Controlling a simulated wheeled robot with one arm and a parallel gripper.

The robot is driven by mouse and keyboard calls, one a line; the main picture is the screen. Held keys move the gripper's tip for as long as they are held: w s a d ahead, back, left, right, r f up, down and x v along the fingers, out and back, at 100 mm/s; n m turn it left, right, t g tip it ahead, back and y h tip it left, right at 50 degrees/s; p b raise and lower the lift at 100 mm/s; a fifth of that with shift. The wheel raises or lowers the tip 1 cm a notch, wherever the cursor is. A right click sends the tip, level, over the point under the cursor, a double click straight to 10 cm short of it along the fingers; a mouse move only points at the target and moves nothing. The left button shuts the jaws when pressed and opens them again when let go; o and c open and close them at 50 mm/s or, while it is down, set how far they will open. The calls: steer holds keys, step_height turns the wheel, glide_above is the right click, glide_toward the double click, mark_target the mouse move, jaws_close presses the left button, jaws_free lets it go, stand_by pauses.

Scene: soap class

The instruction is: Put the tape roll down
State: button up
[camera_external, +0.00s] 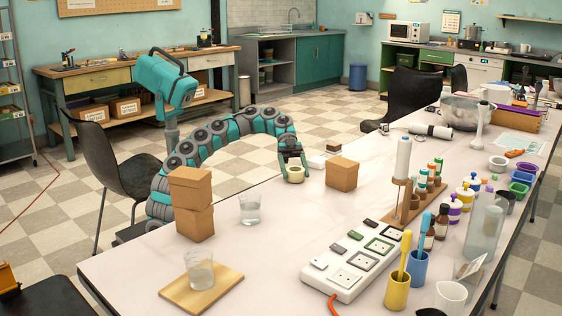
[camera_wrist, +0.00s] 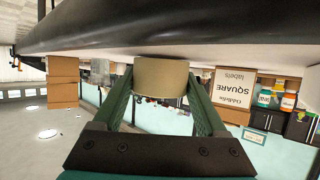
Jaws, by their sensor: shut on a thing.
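The tape roll (camera_external: 295,174) is a small cream-tan ring near the far edge of the long white table (camera_external: 290,210). My gripper (camera_external: 293,163) comes down over it from above and is shut on it. In the wrist view, which looks upside down, the roll (camera_wrist: 161,78) sits between the two green fingertips (camera_wrist: 161,92) of my gripper. The roll is at or just above the table top; I cannot tell whether it touches.
A brown box (camera_external: 342,174) stands close to the right of the roll. Two stacked boxes (camera_external: 191,205) and a glass (camera_external: 250,209) are to the left. A white power strip (camera_external: 351,262) lies nearer the front. The table between the glass and the strip is clear.

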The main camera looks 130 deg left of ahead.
mark_target(295, 167)
steer(key=shift+f, duration=0.2)
steer(key=o, duration=1.3)
steer(key=shift+r, duration=0.1)
steer(key=shift+a+r, duration=0.1)
steer(key=shift+r, duration=0.1)
steer(key=shift+p+v, duration=0.4)
steer(key=shift+v, duration=1.95)
steer(key=shift+s+a+r+p, duration=0.1)
steer(key=shift+s+r+p, duration=0.2)
steer(key=shift+p, duration=0.1)
steer(key=p+v, duration=0.2)
steer(key=p, duration=0.1)
steer(key=shift+f, duration=0.1)
